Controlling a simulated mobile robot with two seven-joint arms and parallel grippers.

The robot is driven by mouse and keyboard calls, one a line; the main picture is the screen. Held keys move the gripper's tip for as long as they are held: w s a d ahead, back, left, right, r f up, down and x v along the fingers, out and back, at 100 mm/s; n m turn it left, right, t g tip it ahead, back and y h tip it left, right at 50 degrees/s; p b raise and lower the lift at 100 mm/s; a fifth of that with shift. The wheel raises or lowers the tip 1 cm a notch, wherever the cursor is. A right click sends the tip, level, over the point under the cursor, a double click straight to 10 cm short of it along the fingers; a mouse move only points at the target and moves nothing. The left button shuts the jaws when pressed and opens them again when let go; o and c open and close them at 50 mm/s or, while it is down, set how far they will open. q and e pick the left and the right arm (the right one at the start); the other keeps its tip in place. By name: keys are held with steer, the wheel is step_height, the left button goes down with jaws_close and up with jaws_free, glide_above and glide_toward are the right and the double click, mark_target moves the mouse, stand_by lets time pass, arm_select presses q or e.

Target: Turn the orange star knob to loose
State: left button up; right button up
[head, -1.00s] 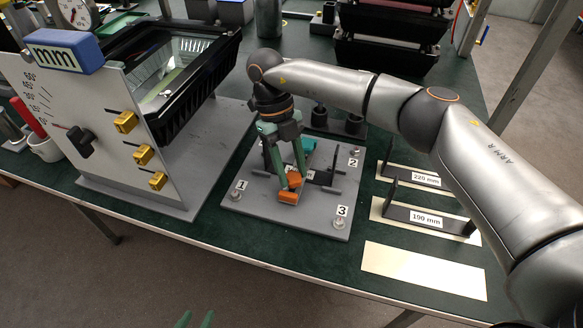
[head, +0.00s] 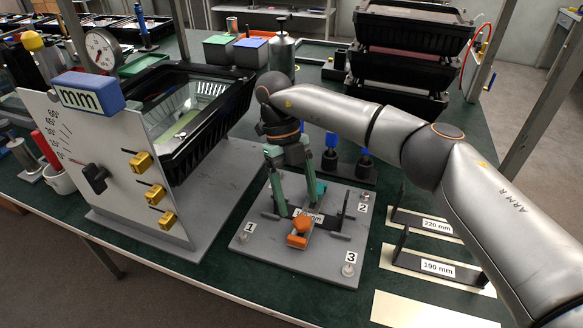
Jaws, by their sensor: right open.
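The orange star knob (head: 303,225) stands on a small fixture in the middle of the grey base plate (head: 262,262), with an orange block (head: 297,241) at its near side. My right gripper (head: 297,210) points down at the fixture, with its green fingers spread and nothing seen between them. Its fingertips are just behind the knob in the picture; whether they touch it I cannot tell. My left gripper is out of view.
Plate corners carry labels 1, 2 and 3. On the left stands a panel (head: 75,135) with an angle scale, a black knob (head: 95,178) and yellow clamps, with a black floodlight housing (head: 205,95) behind it. Bracket plates marked 220 mm (head: 436,225) and 190 mm (head: 438,268) lie at right.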

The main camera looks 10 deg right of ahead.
steer(key=p+v, duration=0.1)
steer(key=v, duration=0.7)
steer(key=shift+a+r, duration=0.1)
